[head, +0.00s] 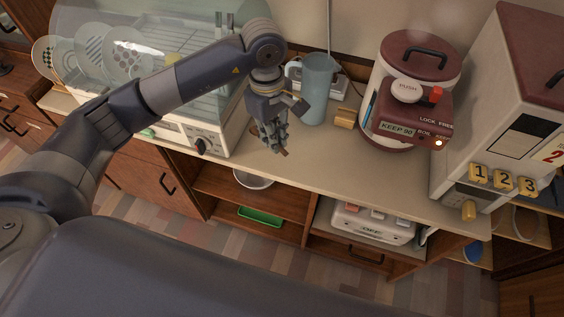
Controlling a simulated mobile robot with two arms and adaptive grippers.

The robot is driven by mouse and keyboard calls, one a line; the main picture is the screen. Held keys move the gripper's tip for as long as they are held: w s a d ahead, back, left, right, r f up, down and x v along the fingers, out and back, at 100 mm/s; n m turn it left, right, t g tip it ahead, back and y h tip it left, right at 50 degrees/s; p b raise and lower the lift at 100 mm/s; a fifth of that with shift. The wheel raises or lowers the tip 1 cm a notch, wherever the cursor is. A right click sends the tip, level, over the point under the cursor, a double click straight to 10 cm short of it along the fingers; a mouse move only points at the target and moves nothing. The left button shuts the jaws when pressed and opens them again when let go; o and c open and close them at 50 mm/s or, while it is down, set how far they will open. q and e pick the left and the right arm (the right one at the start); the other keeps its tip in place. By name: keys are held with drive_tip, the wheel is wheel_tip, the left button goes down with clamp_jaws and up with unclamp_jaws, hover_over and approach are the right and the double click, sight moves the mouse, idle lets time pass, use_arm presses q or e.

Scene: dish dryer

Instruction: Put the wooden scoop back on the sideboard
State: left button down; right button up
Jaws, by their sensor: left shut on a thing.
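My left gripper (277,145) hangs fingers-down over the front part of the sideboard (335,165), between the dish dryer and the blue pitcher. It is shut on the wooden scoop (286,153). Only a small brown part of the scoop shows at the fingertips, and the fingers hide the rest. I cannot tell whether the scoop touches the cream top or is just above it. My right gripper is not in view.
The dish dryer (205,128) with plates stands left of the gripper. A blue pitcher (318,88), a small wooden block (345,117) and a red-lidded water boiler (410,100) stand to the right. Free top lies along the front edge. Open shelves are below.

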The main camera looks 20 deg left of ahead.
use_arm(q)
drive_tip(key=w+f+n+b, duration=0.1)
drive_tip(key=w+n, duration=0.2)
drive_tip(key=n, duration=0.1)
drive_tip(key=n+p, duration=0.1)
hover_over(283, 161)
drive_tip(key=shift+y, duration=0.3)
wheel_tip(283, 161, down, 6)
drive_tip(key=shift+w+f, duration=0.1)
drive_tip(key=shift+f, duration=0.1)
wheel_tip(283, 161, down, 4)
drive_tip(key=shift+r+p, duration=0.15)
drive_tip(key=shift+p, duration=0.45)
drive_tip(key=shift+f, duration=0.25)
drive_tip(key=c, duration=1.7)
unclamp_jaws()
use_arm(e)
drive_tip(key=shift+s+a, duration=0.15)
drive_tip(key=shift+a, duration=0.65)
